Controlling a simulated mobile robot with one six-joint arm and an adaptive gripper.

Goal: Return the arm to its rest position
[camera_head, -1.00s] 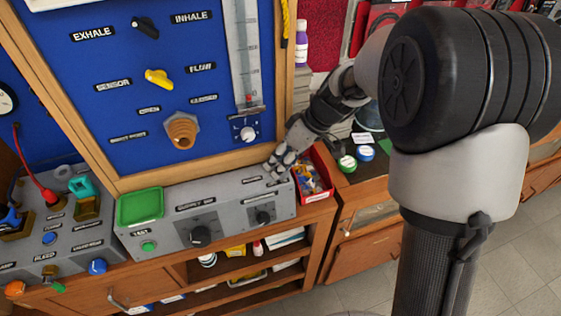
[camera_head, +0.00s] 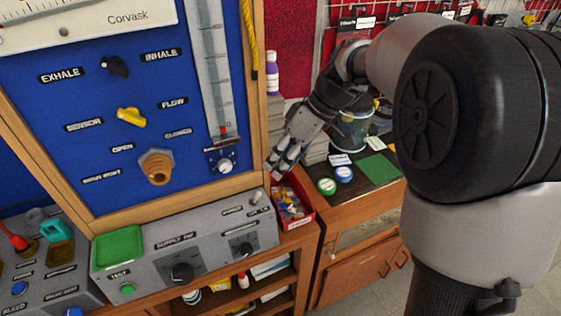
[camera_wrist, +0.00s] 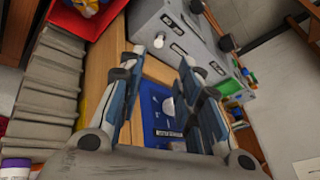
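The supply box's small switch (camera_wrist: 177,27) appears beyond the fingertips there. My arm reaches in from the right, and its big black and grey joints cover the right side of the head view.
A red bin (camera_head: 308,213) with small packets sits just below my gripper. A clear jar (camera_head: 352,130), a green lid (camera_head: 326,186) and a blue lid (camera_head: 344,174) are on the wooden cabinet to the right. A purple-capped bottle (camera_head: 272,72) stands beside the frame.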

